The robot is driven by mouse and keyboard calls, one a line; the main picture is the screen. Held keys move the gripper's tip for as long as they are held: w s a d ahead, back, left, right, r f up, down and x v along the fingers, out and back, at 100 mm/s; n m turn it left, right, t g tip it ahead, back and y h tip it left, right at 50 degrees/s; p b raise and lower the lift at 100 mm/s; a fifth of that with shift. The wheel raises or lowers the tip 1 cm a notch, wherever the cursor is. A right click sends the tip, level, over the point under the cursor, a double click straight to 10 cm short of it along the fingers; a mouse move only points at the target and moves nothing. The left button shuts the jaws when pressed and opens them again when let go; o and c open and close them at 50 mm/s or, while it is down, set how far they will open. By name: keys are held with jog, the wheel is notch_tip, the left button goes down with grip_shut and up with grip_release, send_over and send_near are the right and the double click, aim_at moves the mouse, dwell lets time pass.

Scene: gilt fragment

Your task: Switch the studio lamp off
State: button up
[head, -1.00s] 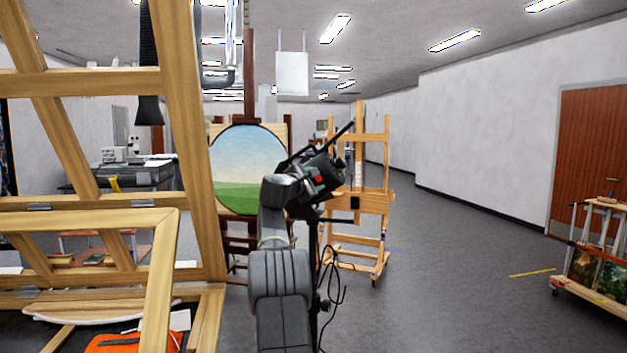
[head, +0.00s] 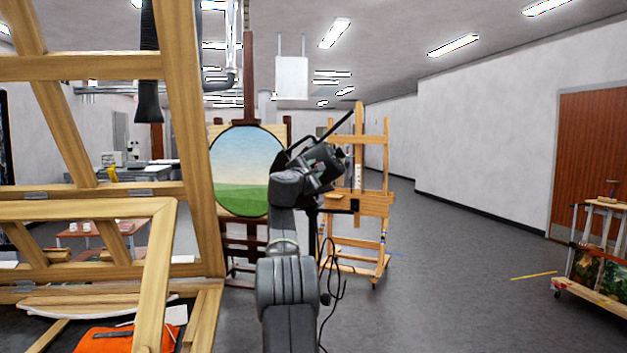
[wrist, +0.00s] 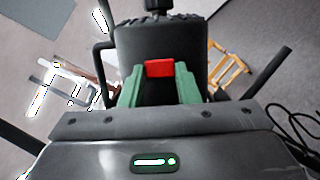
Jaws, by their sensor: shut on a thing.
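The studio lamp (wrist: 160,42) has a dark round housing that fills the top middle of the wrist view, with a small red switch (wrist: 159,68) on the side facing me. My gripper (wrist: 159,82) has green fingers on either side of the red switch and is shut on it. In the head view my gripper (head: 318,168) is up against the lamp, and my arm hides much of it. The lamp's thin black stand (head: 312,235) shows below. I cannot see whether the lamp is lit.
A wooden easel (head: 358,205) stands behind the lamp. An oval landscape painting (head: 247,170) on a dark easel is to the left. A large wooden frame (head: 195,150) is close at left. A loose cable (head: 335,270) hangs by the stand. Floor (head: 455,260) at right is clear.

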jog(key=shift+f, duration=0.1)
dwell(0.3)
jog(key=o, duration=1)
jog(key=b+v, duration=0.9)
jog(key=v, duration=0.4)
jog(key=shift+s+f, duration=0.25)
jog(key=shift+s, duration=0.15)
jog(key=shift+w, duration=0.1)
